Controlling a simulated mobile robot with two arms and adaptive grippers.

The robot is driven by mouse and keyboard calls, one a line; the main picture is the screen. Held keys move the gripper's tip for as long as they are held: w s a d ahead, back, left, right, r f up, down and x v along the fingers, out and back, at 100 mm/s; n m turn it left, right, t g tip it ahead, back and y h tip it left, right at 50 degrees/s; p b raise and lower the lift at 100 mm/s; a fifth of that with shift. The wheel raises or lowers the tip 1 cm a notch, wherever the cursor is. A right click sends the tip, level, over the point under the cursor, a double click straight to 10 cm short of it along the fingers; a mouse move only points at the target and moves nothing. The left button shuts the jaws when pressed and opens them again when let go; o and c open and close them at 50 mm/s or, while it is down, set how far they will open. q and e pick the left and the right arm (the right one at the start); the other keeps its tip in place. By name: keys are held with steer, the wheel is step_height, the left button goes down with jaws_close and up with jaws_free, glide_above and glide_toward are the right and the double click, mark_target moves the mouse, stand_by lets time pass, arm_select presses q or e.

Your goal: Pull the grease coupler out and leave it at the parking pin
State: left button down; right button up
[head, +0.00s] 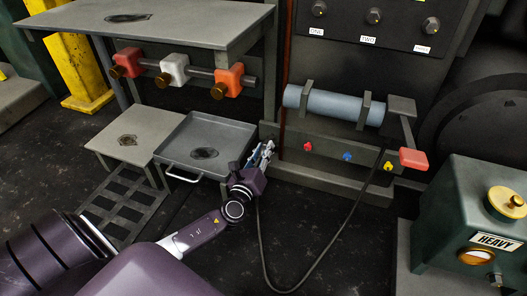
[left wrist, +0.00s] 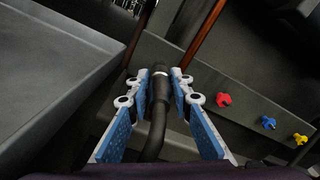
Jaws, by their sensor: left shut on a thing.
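My left gripper (head: 264,158) is at the left end of the dark beam below the blue-grey roller. In the left wrist view its blue-padded fingers (left wrist: 158,84) are shut on the black grease coupler (left wrist: 158,92), which has a pale ring near its far end. A black hose (head: 328,240) runs from the coupler in a loop over the floor and up to the machine's right side. Red (head: 307,146), blue (head: 347,156) and yellow (head: 388,166) fittings on the beam are free of the coupler. I cannot make out the parking pin or whether the coupler touches one. My right gripper is not in view.
A grey tray (head: 238,128) with a handle stands just left of my gripper, beside a low table (head: 112,139). A green "HEAVY" unit (head: 450,215) stands right. Floor between is clear except the hose.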

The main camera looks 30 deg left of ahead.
mark_target(259, 159)
arm_select(q)
steer(key=shift+x, duration=0.8)
steer(key=c, duration=1.3)
jaws_free()
steer(key=shift+s, duration=0.1)
steer(key=shift+v, duration=3.5)
